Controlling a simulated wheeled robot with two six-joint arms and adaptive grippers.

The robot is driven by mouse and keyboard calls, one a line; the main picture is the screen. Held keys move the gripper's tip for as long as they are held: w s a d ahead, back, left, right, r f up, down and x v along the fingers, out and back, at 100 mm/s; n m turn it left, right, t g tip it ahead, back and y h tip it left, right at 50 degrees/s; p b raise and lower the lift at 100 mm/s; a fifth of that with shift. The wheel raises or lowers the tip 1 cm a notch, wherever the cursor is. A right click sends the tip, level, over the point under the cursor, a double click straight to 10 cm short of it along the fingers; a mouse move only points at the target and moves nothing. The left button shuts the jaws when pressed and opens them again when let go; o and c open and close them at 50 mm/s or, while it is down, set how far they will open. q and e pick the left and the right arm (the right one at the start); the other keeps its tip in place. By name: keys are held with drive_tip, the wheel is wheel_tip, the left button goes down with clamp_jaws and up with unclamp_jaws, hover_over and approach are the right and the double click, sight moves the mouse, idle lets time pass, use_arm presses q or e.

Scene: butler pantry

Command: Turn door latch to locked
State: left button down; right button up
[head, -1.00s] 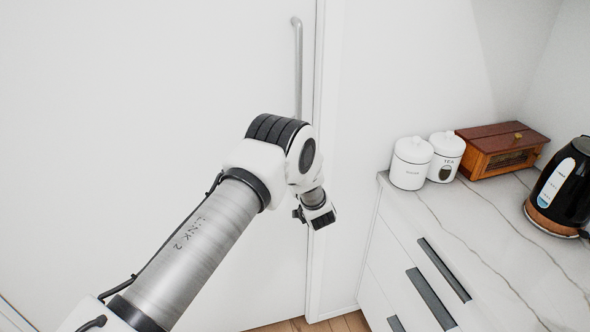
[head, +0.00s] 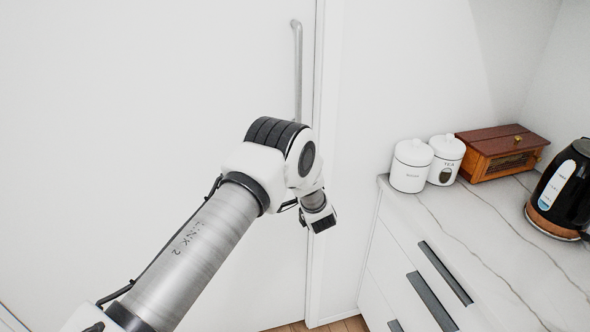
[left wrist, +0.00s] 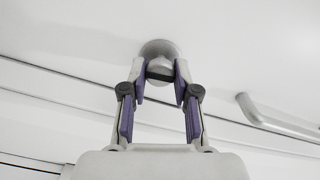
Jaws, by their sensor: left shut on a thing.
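The door latch (left wrist: 158,49) shows in the left wrist view as a round metal rose with a small turn piece between my fingers. My left gripper (left wrist: 160,74) is shut on this turn piece, one finger on each side. The fingers partly cover the piece, so its exact angle is hard to tell. In the head view my left arm's wrist hangs in front of the white door (head: 130,110) near its right edge, and the arm hides the latch and fingertips. My right gripper is in neither view.
A vertical bar handle (head: 297,70) is above my wrist on the door; it also shows in the left wrist view (left wrist: 275,121). On the right, a marble counter (head: 470,240) holds two white canisters (head: 411,166), a wooden box (head: 500,152) and a black kettle (head: 562,195).

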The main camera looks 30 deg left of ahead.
use_arm(q)
drive_tip(key=shift+r+m, duration=0.1)
drive_tip(key=shift+m, duration=0.6)
drive_tip(key=c, duration=0.9)
unclamp_jaws()
drive_tip(key=shift+w+d, duration=0.1)
drive_tip(key=shift+o, duration=0.2)
drive_tip(key=v, duration=1.2)
